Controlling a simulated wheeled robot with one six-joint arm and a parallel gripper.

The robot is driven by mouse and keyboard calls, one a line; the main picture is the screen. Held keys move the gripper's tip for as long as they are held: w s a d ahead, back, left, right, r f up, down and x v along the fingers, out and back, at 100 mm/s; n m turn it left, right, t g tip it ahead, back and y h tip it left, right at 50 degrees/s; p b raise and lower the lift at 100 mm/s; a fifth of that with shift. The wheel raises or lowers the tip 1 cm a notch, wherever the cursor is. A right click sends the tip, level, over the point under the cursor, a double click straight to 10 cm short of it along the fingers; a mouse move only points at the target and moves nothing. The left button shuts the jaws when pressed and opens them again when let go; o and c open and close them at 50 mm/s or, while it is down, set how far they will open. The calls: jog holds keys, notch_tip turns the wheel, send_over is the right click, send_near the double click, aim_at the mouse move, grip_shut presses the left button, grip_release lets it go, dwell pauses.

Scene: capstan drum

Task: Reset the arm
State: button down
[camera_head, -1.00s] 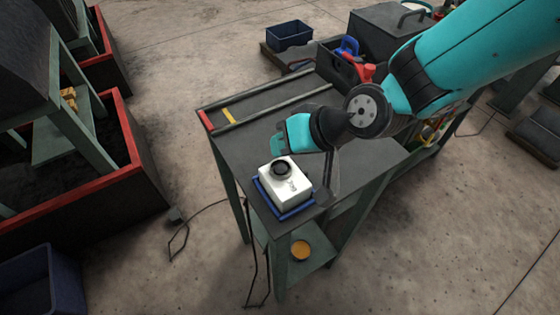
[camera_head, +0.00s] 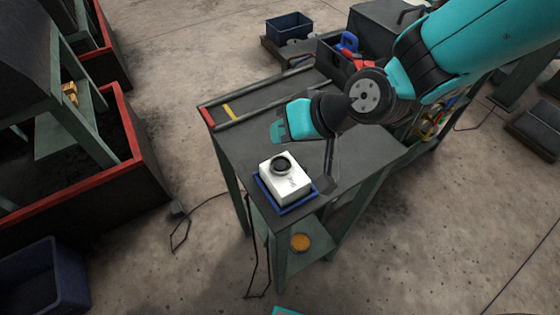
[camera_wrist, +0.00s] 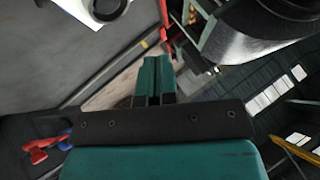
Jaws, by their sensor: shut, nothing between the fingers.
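My gripper (camera_head: 279,131) hangs over the dark workbench top (camera_head: 240,152) in the head view, its teal fingers to the left of my wrist. In the wrist view its two teal fingers (camera_wrist: 154,78) lie together, shut and empty. A white box-shaped device with a round black knob on top (camera_head: 286,180) sits in a blue tray (camera_head: 291,209) at the bench's near end. My gripper is apart from it, farther back along the bench. The device shows partly in the wrist view (camera_wrist: 90,10), cut off by the top edge.
A dark bin with blue and red items (camera_head: 345,62) stands at the bench's far end. A thin dark post rises beside the white device. Red-edged dark bins (camera_head: 128,166) stand at left. Floor is open at front right.

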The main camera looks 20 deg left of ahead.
jog(key=shift+d, duration=0.1)
jog(key=s+d+r+h+b, duration=0.1)
jog(key=s+d+r+b, duration=0.1)
jog(key=d, duration=0.6)
jog(key=s+d+r+h+b, duration=0.2)
jog(key=s+d, duration=0.3)
jog(key=d, duration=0.4)
jog(key=s+d+r+m+h+b, duration=0.1)
jog(key=s+d+r+h+b, duration=0.1)
jog(key=d, duration=0.6)
jog(key=shift+s+d+r+g+b, duration=0.3)
jog(key=shift+s+g+b, duration=0.1)
jog(key=shift+s+b, duration=0.3)
jog(key=shift+a, duration=0.2)
